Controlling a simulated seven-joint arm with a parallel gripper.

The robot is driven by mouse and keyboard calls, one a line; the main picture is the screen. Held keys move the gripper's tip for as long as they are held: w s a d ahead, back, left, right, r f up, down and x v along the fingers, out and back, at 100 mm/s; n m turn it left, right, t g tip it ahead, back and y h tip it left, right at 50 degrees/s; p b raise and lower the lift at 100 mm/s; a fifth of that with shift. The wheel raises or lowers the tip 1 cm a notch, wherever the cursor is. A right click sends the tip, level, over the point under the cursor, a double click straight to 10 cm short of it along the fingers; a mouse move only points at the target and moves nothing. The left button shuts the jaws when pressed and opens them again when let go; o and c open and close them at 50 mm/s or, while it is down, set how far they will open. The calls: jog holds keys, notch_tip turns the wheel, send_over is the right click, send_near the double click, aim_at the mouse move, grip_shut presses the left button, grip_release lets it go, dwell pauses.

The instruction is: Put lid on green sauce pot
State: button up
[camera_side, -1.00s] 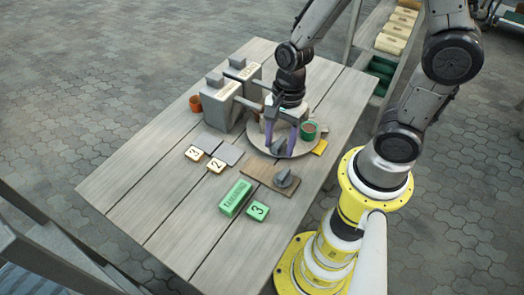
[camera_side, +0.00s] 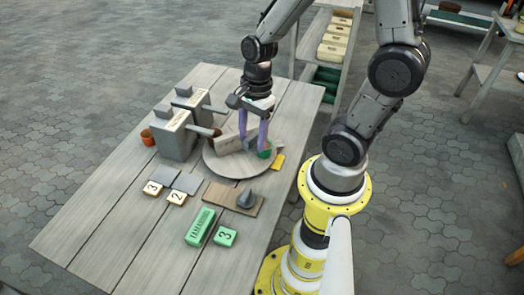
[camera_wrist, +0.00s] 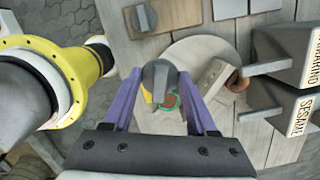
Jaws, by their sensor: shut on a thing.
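The green sauce pot (camera_side: 265,152) stands at the right part of the round grey board (camera_side: 232,168), with reddish-brown sauce inside. My gripper (camera_side: 254,146) points down over that side of the board, its purple fingers shut on a grey lid (camera_wrist: 160,76). In the wrist view, the lid sits between my gripper's fingertips (camera_wrist: 160,84) and partly hides the green pot (camera_wrist: 171,101). The lid looks close to the pot, but I cannot tell whether they touch. A second grey lid (camera_side: 246,197) with a raised handle lies on a brown wooden board (camera_side: 220,197) nearer the front.
A pale block (camera_side: 229,143) lies on the round board. Two grey boxes (camera_side: 177,138) with projecting handles stand behind left, beside an orange pot (camera_side: 147,138). The table's front left is clear.

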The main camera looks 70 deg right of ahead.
jog(key=shift+d+f+m+t, duration=0.1)
jog(key=shift+d+f+m, duration=0.6)
jog(key=shift+d+f, duration=0.65)
jog(key=shift+d+f+m+t, duration=0.1)
jog(key=shift+d+f+m, duration=0.6)
jog(key=shift+d+f, duration=0.6)
jog(key=shift+d+f+m+t, duration=0.1)
jog(key=shift+d+f+m, duration=0.75)
jog(key=shift+d, duration=0.85)
jog(key=shift+f, duration=0.55)
jog(key=o, duration=1.4)
jog(key=shift+o, duration=0.4)
notch_tip(320, 180, up, 7)
